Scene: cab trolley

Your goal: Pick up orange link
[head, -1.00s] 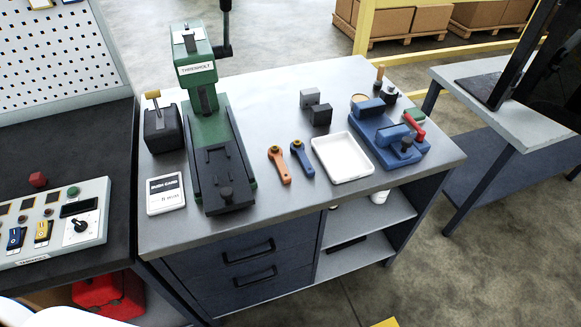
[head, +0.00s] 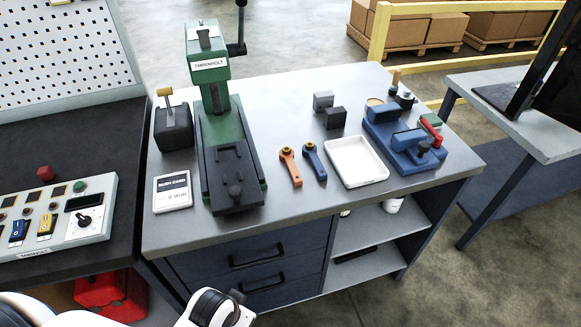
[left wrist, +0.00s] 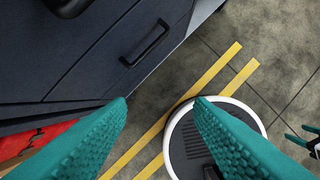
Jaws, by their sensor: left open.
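The orange link (head: 290,166) lies on the grey workbench top in the head view, between the green press and a blue link (head: 314,160). It has a dark ring with a yellow centre at its far end. In the left wrist view my left gripper (left wrist: 160,100) shows two teal ridged fingers, apart and empty. It points down past the drawer fronts towards the floor, away from the link. In the head view only a white part of my arm shows at the bottom edge; the left fingers are hidden there.
A green press (head: 225,150) stands left of the links and a white tray (head: 356,162) lies to their right. A blue fixture (head: 402,140) stands farther right. Drawer handles (head: 258,256) stick out from the bench front. The bench top before the links is clear.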

